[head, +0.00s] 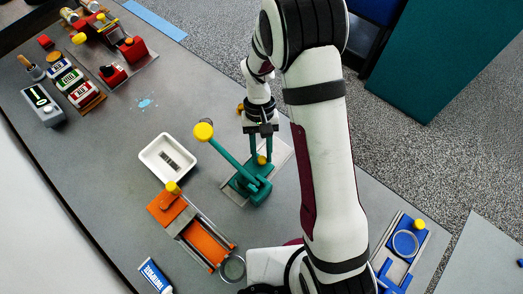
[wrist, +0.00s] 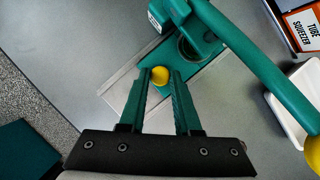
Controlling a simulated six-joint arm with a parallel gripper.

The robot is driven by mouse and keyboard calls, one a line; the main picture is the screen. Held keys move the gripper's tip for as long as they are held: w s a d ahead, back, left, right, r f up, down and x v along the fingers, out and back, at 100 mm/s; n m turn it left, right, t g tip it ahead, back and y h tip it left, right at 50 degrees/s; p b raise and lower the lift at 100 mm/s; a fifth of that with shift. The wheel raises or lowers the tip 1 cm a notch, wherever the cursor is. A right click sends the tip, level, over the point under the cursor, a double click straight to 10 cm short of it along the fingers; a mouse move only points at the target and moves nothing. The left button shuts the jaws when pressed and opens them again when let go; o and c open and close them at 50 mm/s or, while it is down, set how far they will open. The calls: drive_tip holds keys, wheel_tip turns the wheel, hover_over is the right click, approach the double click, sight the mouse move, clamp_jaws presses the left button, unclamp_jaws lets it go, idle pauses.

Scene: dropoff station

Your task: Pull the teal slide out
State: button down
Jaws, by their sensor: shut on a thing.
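The teal press (head: 249,187) stands on a grey metal plate near the middle of the table. Its long lever slants up left to a yellow knob (head: 203,131). The teal slide (wrist: 207,72) lies low on the plate beside the press body, partly hidden by my fingers. Its small yellow knob (wrist: 160,75) shows between my fingertips; it also shows in the head view (head: 262,160). My gripper (wrist: 161,77) points down and is shut on this knob, one teal finger on each side. How far the slide is out is hard to tell.
A white tray (head: 151,151) stands left of the press. An orange slide fixture (head: 206,243) is in front, and a blue fixture (head: 408,243) is at the right. The lever (wrist: 265,80) rises close beside my gripper. Red devices (head: 113,75) stand at the far left.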

idle(0.8)
drive_tip(key=w+d, duration=0.6)
drive_tip(key=shift+w+d, duration=0.2)
drive_tip(key=shift+w, duration=0.05)
drive_tip(key=c, duration=0.6)
unclamp_jaws()
drive_tip(key=v, duration=1.5)
drive_tip(key=shift+w+r, duration=0.15)
drive_tip(key=shift+r, duration=0.2)
